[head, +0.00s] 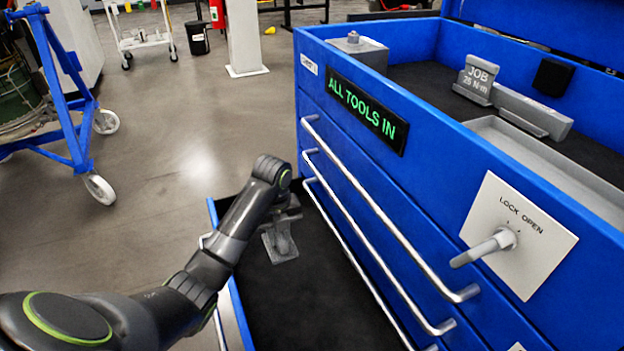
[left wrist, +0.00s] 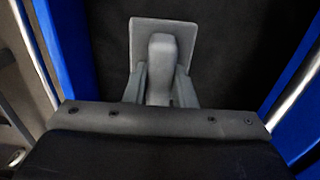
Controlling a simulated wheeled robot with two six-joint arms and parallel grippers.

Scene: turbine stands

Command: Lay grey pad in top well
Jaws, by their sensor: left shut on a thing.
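My left gripper (left wrist: 160,92) is shut on the upright grip of a grey pad (left wrist: 145,35). The pad is a flat square plate with a raised block, and the block stands between the two fingers. In the head view the grey pad (head: 281,247) shows below my wrist, over the black floor of an open lower drawer (head: 290,305). I cannot tell whether it touches that floor. The top well (head: 415,75) is the black-lined recess in the blue cabinet's top, at upper right, away from my gripper. My right gripper is not in view.
The top holds a grey block (head: 355,45), a grey JOB sign (head: 476,80) and a grey tray (head: 500,132). Long rail handles (head: 385,220) and a lock lever (head: 484,248) stick out from the cabinet front. A blue wheeled stand (head: 72,125) is at left.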

